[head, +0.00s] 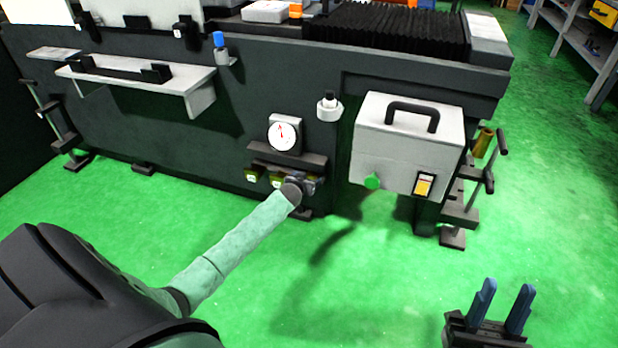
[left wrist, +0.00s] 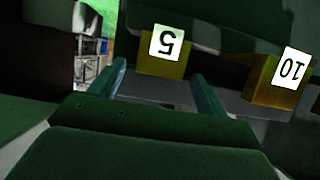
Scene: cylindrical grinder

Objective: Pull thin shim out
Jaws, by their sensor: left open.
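In the left wrist view, a yellow piece labelled 5 (left wrist: 164,64) and another labelled 10 (left wrist: 280,82) sit in a dark holder; both labels appear upside down. I cannot tell by thickness which is the thin shim. My left gripper (left wrist: 159,74) is open, with the piece labelled 5 lined up between its fingertips; contact is not visible. In the head view, my left gripper (head: 308,183) is at the holder under the dial gauge, largely hidden by its wrist. My right gripper (head: 501,308) is open and empty, above the floor.
The dial gauge (head: 283,135) and a dark ledge (head: 287,158) are just above the left gripper. The green floor (head: 335,285) in front is clear.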

